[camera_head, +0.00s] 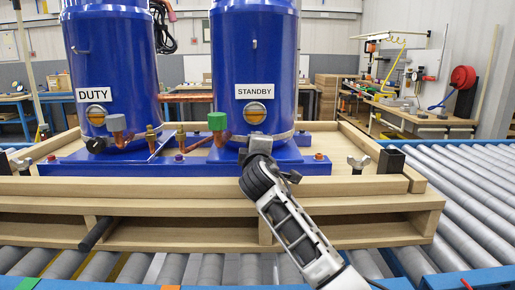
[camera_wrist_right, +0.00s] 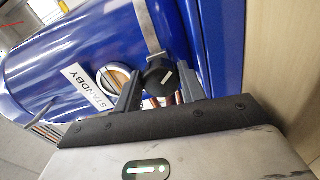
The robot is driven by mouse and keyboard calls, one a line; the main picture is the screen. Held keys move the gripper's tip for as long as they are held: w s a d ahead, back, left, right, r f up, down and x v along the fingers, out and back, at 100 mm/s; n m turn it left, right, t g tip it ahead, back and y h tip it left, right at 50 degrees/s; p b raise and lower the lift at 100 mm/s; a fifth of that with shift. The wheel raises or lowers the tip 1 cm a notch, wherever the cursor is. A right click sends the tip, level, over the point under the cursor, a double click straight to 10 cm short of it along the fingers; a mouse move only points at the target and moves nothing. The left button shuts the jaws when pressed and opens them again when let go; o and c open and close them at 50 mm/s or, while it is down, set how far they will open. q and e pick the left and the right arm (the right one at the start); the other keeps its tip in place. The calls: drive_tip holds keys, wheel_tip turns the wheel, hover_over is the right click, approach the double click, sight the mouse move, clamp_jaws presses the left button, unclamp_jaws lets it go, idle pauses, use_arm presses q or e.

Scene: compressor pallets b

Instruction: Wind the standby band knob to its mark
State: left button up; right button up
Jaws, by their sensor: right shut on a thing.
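The blue standby tank (camera_head: 253,50) stands on the pallet, its white STANDBY label (camera_head: 255,91) above a round gauge. A metal band (camera_wrist_right: 152,28) runs around the tank's lower part. The black band knob (camera_wrist_right: 158,78) has a white pointer line on its face and sits between the fingers of my right gripper (camera_wrist_right: 160,86) in the wrist view. My right gripper (camera_head: 258,147) is shut on it and covers it in the head view. I cannot make out the mark beside the knob. My left gripper is not in view.
The blue duty tank (camera_head: 112,55) stands to the left, with its own black knob (camera_head: 97,144). A green valve cap (camera_head: 217,121) and copper pipes lie between the tanks. A wing bolt (camera_head: 358,164) stands at right. The wooden pallet (camera_head: 160,236) rests on rollers (camera_head: 465,215).

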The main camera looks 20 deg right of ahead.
drive_tip(key=shift+f, duration=0.1)
drive_tip(key=o, duration=1)
drive_tip(key=shift+c, duration=0.2)
drive_tip(key=b+v, duration=0.1)
drive_tip(key=v, duration=1.5)
